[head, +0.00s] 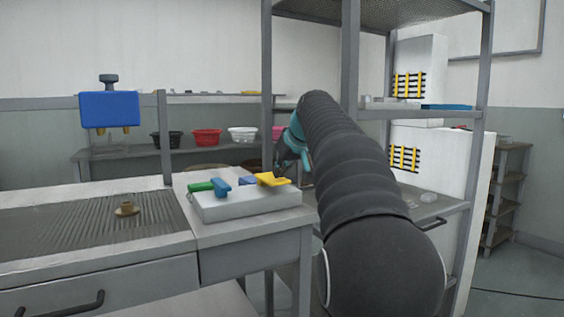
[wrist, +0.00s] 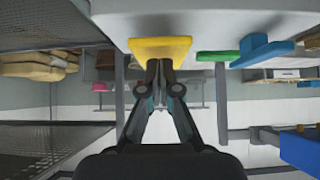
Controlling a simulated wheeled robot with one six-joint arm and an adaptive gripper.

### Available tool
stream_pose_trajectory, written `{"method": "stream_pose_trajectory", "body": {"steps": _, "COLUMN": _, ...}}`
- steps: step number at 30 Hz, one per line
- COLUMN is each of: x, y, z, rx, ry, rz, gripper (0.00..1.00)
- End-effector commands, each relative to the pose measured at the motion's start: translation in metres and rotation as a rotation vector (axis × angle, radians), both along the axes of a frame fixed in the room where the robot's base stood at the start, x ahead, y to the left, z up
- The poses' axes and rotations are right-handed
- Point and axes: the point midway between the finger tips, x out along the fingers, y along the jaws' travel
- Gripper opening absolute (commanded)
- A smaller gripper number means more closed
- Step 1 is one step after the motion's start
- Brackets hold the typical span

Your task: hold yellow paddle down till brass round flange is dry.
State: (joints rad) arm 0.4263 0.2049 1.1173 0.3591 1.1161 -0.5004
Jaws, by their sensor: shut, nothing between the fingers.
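The yellow paddle (head: 273,179) sticks out at the right end of a white box (head: 250,206) on the bench. My gripper (head: 288,172) is shut and empty, with its fingertips at the paddle. In the wrist view, the shut fingertips (wrist: 161,66) meet the edge of the yellow paddle (wrist: 160,47). I cannot tell whether they press on it or how far down it is. The brass round flange (head: 127,208) sits on the ribbed drainboard (head: 60,226) at the left, away from my gripper. Whether its surface is wet is too small to tell.
Green (head: 200,187) and blue (head: 221,186) paddles sit on the same box, left of the yellow one. A blue unit (head: 110,109) with yellow nozzles stands behind the drainboard. A grey shelf rack post (head: 267,90) rises close to my arm. Baskets (head: 206,138) stand on a back shelf.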

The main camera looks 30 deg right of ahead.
Motion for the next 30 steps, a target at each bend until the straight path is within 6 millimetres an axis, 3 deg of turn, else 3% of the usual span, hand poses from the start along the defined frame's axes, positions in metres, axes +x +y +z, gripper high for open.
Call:
{"method": "stream_pose_trajectory", "body": {"steps": 14, "x": -0.001, "y": 0.000, "z": -0.005, "rx": -0.001, "ry": -0.003, "rz": -0.001, "gripper": 0.00}}
{"method": "stream_pose_trajectory", "body": {"steps": 30, "x": -0.008, "y": -0.001, "z": -0.033, "rx": 0.004, "ry": -0.179, "rz": -0.001, "gripper": 0.00}}
